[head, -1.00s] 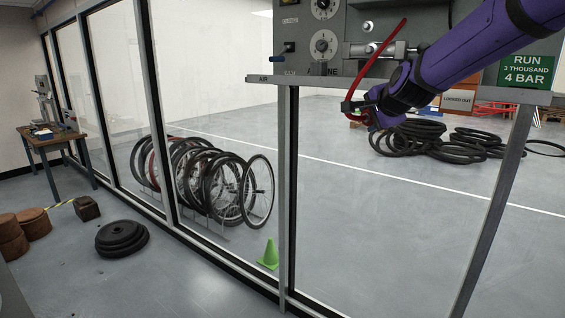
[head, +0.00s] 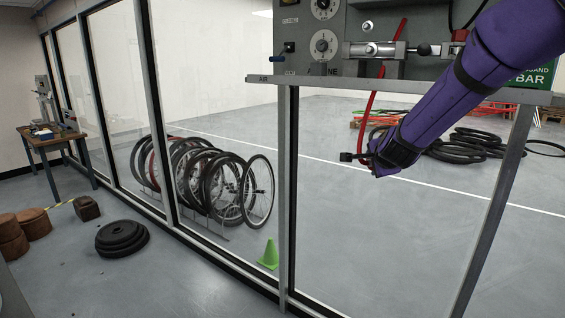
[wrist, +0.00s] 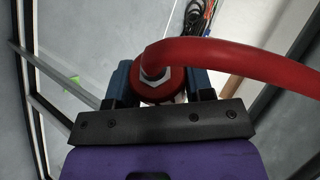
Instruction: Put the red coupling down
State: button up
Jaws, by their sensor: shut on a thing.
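My gripper (head: 347,157) hangs below the ledge of the grey panel, in front of the glass wall. In the wrist view, its blue fingers are closed on the red coupling (wrist: 162,96), one finger on each side. The coupling is round, with a silver hex nut on it. A thick red hose (wrist: 235,52) runs from the nut toward the right edge. In the head view the red hose (head: 372,112) hangs from the panel ledge down to my gripper. The coupling itself is hard to make out there.
The panel ledge (head: 430,89) and its metal posts (head: 287,190) stand close to my arm. A metal cylinder with a black knob (head: 423,49) sits above the ledge. A green cone (head: 269,254), wheels (head: 205,185) and stacked tyres (head: 480,144) stand farther off. The grey floor is mostly clear.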

jog(key=s+d+f, duration=0.1)
jog(key=s+f, duration=0.2)
jog(key=f, duration=0.7)
jog(key=s+d+f, duration=0.2)
jog(key=s+f, duration=0.2)
jog(key=f, duration=0.7)
jog(key=s+d+f, duration=0.1)
jog(key=s+f, duration=0.3)
jog(key=f, duration=0.7)
jog(key=shift+d+f+n+y, duration=0.2)
jog(key=shift+f+n+y, duration=0.05)
jog(key=shift+n+y, duration=0.15)
jog(key=shift+w+a, duration=0.1)
dwell(1.0)
